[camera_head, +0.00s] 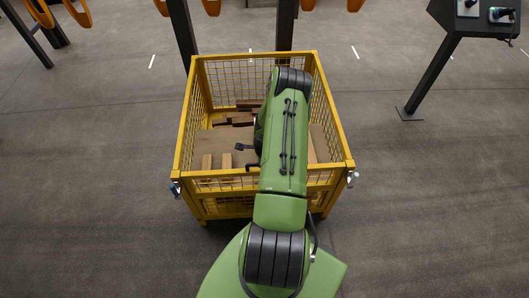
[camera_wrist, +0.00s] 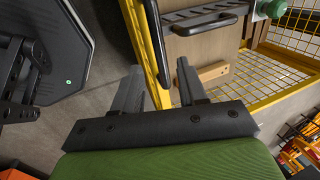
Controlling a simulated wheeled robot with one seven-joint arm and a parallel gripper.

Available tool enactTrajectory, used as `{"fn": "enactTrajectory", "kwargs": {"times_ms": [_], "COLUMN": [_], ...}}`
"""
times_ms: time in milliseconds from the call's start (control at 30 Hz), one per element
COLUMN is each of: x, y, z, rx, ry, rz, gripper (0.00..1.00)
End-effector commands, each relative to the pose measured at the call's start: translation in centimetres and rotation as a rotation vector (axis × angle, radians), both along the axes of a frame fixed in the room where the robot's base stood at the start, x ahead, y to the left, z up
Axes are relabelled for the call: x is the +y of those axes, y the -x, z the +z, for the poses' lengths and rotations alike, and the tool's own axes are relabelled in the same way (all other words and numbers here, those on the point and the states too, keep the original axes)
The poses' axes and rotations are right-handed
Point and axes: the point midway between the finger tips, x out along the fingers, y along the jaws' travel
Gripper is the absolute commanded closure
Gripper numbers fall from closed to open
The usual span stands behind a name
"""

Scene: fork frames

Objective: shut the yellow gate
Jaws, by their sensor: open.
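A yellow mesh crate (camera_head: 187,130) stands in front of me in the head view. Its yellow gate appears to be the front panel (camera_head: 222,187), partly hidden behind my arm; I cannot tell its exact angle. In the wrist view my gripper (camera_wrist: 158,72) is open, with its two dark fingers apart. A slanted yellow mesh frame (camera_wrist: 147,45) runs through the gap between the fingers, seen nearly edge-on. It looks like part of the gate or front wall. I cannot tell whether the fingers touch it. In the head view my arm hides the fingers.
Wooden blocks (camera_head: 240,118) and boards lie inside the crate. Silver latch-like fittings (camera_head: 352,177) sit at its front corners. Dark posts (camera_head: 183,35) stand behind it, and a dark control stand (camera_head: 432,80) is at the back right. Grey floor is clear on both sides.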

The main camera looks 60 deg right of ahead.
Motion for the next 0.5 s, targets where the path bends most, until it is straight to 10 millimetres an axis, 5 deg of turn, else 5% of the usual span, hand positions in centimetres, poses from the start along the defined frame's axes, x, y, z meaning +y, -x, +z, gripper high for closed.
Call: {"fn": "enactTrajectory", "kwargs": {"times_ms": [200,500], "x": [1.3,1.8], "y": [1.0,1.4], "z": [5.5,7.4], "rx": [0.001,0.000], "ry": [0.003,0.000], "rz": [0.000,0.000], "gripper": [0.58,0.58]}}
